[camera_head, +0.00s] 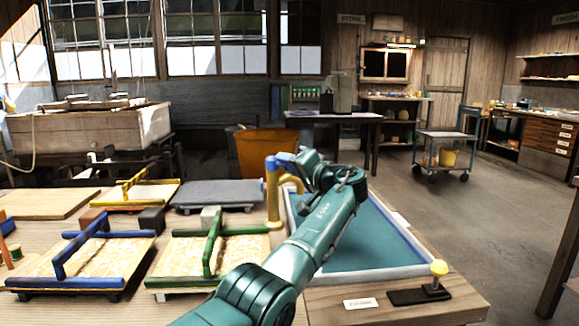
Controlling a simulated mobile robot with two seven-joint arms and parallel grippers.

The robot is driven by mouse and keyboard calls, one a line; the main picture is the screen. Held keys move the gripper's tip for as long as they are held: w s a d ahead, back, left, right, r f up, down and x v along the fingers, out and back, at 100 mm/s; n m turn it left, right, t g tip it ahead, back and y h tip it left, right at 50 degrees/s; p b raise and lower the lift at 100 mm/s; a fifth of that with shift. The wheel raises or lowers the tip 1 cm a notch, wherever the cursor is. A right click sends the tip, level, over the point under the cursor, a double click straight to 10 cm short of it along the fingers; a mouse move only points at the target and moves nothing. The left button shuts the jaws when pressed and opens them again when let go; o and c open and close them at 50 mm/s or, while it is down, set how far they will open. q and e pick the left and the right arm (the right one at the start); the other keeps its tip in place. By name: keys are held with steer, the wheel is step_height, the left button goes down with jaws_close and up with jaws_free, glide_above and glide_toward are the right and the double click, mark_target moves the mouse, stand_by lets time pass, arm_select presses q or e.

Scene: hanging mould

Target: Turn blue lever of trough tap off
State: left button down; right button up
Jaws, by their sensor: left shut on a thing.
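The trough tap (273,205) is a yellow post with a curved spout, standing at the left edge of the trough. Its blue lever (272,164) is at the top of the post. The trough (375,245) is a shallow basin with a teal inside and a pale rim. My left arm reaches across the bench and trough, and my left gripper (285,161) is at the tap's top, shut on the blue lever. The gripper and wrist hide part of the lever, so its exact angle is hard to tell. My right gripper is out of view.
Several moulds with yellow, blue and green handles (213,243) lie on the bench left of the tap. An orange bin (266,150) stands behind it. A yellow-knobbed stamp (437,275) and a small label card (360,303) lie at the front right.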

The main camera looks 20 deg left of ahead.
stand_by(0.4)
arm_select(q)
steer(key=c, duration=1.1)
jaws_free()
steer(key=shift+s+f+m+t, duration=0.1)
steer(key=shift+m+t, duration=0.2)
steer(key=shift+t, duration=0.2)
